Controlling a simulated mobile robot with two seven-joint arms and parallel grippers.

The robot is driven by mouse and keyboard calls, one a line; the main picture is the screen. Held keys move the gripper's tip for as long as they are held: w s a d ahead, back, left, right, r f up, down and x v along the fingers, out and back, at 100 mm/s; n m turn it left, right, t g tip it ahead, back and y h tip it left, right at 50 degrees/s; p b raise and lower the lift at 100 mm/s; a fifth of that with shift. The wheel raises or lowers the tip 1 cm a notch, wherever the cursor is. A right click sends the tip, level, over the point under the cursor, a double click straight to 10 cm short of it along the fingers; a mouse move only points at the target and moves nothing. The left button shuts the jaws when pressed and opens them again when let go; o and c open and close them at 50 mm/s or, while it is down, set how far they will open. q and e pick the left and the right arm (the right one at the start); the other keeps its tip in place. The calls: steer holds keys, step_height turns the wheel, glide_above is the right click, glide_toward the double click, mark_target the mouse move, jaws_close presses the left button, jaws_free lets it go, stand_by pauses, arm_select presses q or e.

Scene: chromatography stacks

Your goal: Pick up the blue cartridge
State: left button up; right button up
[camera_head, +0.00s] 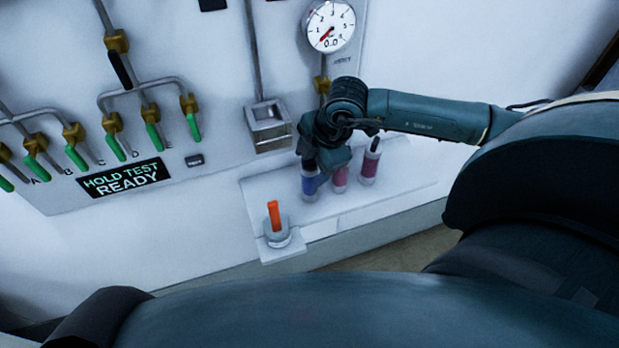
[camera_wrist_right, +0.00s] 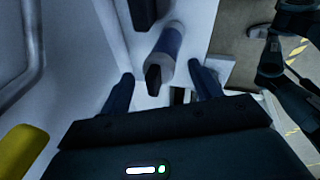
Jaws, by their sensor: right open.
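The blue cartridge (camera_head: 309,188) stands upright on the pale shelf, partly hidden by my right gripper (camera_head: 316,178) just above it. In the right wrist view, the cartridge (camera_wrist_right: 169,42) is a blue and clear cylinder with a dark tip between the open fingers of my right gripper (camera_wrist_right: 163,88). A gap shows on both sides, and I see no contact. My left gripper is not in view.
A pink cartridge (camera_head: 340,178) and a dark red one (camera_head: 369,165) stand close to the right. A metal square socket (camera_head: 267,122) and pressure gauge (camera_head: 330,26) are on the wall behind.

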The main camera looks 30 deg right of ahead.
steer(key=shift+c, duration=0.2)
jaws_close()
stand_by(0.6)
